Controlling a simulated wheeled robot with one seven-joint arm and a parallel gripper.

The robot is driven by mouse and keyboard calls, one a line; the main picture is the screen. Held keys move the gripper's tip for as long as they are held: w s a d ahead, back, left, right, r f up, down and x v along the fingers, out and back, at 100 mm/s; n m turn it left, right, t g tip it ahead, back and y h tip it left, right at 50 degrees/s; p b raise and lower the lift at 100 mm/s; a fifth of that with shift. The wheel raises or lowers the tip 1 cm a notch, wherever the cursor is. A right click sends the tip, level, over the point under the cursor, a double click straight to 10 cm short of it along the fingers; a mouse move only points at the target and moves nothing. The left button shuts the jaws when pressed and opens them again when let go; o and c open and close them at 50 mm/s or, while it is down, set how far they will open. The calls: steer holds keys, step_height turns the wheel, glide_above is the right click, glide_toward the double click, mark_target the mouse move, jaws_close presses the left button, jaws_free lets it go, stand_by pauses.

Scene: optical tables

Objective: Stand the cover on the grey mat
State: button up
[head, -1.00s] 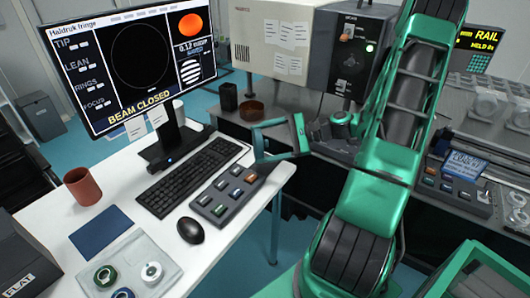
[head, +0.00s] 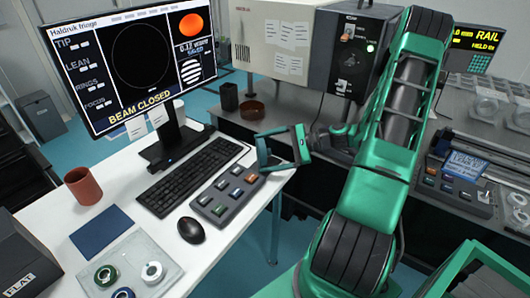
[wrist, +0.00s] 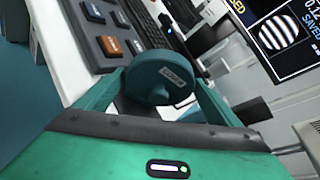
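The cover (wrist: 150,80) is a dark teal round piece with a small printed label, seen close up in the wrist view. My gripper (wrist: 158,88) has one finger on each side of it and appears closed on it. In the head view my gripper (head: 281,149) hangs in the air by the right edge of the white desk; the cover is hard to make out there. I cannot clearly identify the grey mat. A pale grey sheet or tray (head: 152,247) with tape rolls lies at the desk's front, and a blue mat (head: 100,230) lies behind it.
A button box (head: 227,196), keyboard (head: 187,176), mouse (head: 191,230), monitor (head: 130,65) and brown cup (head: 83,186) occupy the white desk (head: 150,222). A dark cup (head: 228,97) and brown ring (head: 252,110) stand on the grey bench behind. A gap separates desk and bench.

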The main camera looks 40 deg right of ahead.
steer(key=shift+d, duration=0.1)
steer(key=v, duration=1.2)
steer(key=s+a+r+n+g+h, duration=0.2)
steer(key=s+a+n+g+h, duration=0.3)
steer(key=a+n+g, duration=0.3)
steer(key=s+a+r+n+h, duration=0.1)
steer(key=s+r+n+h, duration=0.1)
steer(key=s, duration=0.6)
steer(key=s+a+r+n+g+h, duration=0.1)
steer(key=s+a+r+n+h, duration=0.1)
steer(key=s+r+h, duration=0.2)
steer(key=s+r, duration=0.3)
steer(key=s, duration=0.1)
steer(key=shift+a, duration=0.1)
